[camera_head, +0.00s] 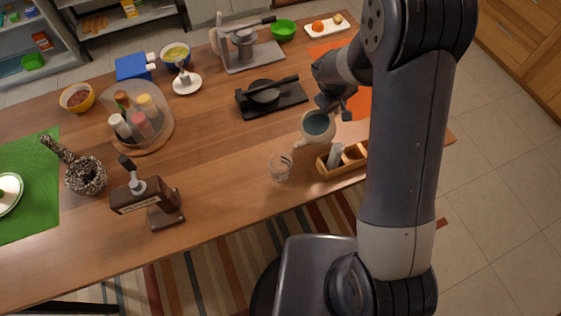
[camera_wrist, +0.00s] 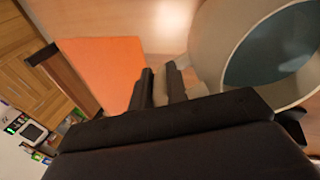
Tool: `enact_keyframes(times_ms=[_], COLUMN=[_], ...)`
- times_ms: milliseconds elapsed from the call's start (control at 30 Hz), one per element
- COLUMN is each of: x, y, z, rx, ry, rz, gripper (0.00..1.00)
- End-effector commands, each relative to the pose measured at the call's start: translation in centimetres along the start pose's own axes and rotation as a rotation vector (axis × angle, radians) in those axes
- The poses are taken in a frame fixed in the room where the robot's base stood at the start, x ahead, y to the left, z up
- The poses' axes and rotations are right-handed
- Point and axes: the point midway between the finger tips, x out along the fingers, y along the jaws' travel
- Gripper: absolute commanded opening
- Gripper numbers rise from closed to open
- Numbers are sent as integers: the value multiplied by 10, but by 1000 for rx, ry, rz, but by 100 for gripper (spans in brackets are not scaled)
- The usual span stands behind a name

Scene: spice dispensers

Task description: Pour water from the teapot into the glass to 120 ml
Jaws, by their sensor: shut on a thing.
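The teapot (camera_head: 318,126) is a pale, open-topped pot with bluish water inside, and its spout points down-left toward the glass. In the wrist view the teapot (camera_wrist: 212,55) fills the upper right, with dark teal water in it. My gripper (camera_head: 327,104) is shut on the teapot at its far side; the grip itself is partly hidden. The teapot looks held above the table. The clear glass (camera_head: 280,167) stands upright on the table below and left of the spout. I cannot make out a stream or the water level in the glass. The glass is not visible in the wrist view.
A wooden divided box (camera_head: 325,171) stands right of the glass. A dark press (camera_head: 270,95) lies behind, and a brown dispenser (camera_head: 148,197) stands to the left.

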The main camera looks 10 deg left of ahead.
Motion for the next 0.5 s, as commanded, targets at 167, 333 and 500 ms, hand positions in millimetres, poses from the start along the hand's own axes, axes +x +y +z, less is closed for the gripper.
enact_keyframes(times_ms=[167, 333, 500], x=[-3, -6, -12], y=[-1, -2, -4], z=[0, 0, 0], rx=[0, 0, -1], ry=[6, 10, 14], rz=[19, 35, 60], gripper=[0, 0, 0])
